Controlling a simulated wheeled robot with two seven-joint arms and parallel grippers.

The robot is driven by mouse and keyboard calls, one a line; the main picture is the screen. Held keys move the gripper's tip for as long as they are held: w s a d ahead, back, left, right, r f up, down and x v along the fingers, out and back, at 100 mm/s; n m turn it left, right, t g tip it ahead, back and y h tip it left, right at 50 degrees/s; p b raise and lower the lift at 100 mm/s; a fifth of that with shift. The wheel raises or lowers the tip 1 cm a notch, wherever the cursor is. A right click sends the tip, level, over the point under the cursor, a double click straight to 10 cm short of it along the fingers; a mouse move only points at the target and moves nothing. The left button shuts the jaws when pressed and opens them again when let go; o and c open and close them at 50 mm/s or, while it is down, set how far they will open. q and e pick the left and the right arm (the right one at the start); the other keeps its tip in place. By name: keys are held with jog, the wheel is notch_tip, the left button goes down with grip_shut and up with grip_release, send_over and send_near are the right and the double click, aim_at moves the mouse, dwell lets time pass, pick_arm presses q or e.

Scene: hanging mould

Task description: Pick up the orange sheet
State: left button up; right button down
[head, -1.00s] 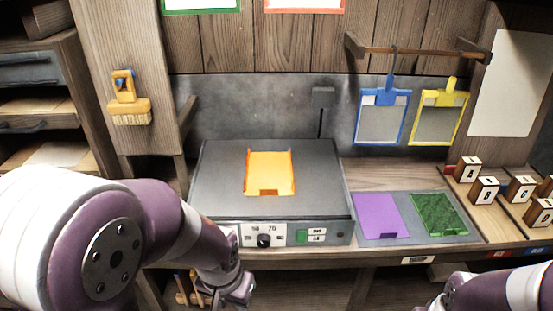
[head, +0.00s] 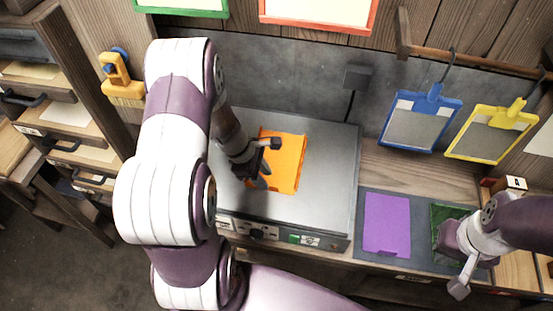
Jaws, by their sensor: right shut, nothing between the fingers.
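The orange sheet (head: 290,167) lies on the flat grey top of the heating plate (head: 325,190). My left gripper (head: 268,164) is over the sheet's left side with its fingers spread apart. The gripper hides part of the sheet's left edge. I cannot tell whether the fingers touch the sheet. My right gripper (head: 459,290) is at the lower right, in front of the green sheet (head: 441,215). It is shut and empty, and its wrist covers part of the green sheet.
A purple sheet (head: 386,224) lies on a dark mat right of the plate. Blue (head: 416,122) and yellow (head: 490,133) framed moulds hang from a wooden rail. Wooden drawers stand far left.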

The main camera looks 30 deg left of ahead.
aim_at(269, 182)
pick_arm(q)
jog(key=x, duration=0.3)
jog(key=p+x, duration=0.1)
jog(key=shift+w+f, duration=0.35)
jog(key=shift+s+d+f, duration=0.1)
jog(key=shift+f, duration=0.25)
grip_shut()
jog(key=shift+r, duration=0.45)
notch_tip(269, 182, up, 3)
jog(key=shift+f+b, duration=0.1)
jog(key=shift+b, duration=0.2)
jog(key=s+d+r+b, duration=0.1)
jog(key=s+d+r, duration=0.2)
jog(key=d+r, duration=0.4)
jog(key=d, duration=0.4)
jog(key=shift+s, duration=0.35)
jog(key=shift+r, duration=0.15)
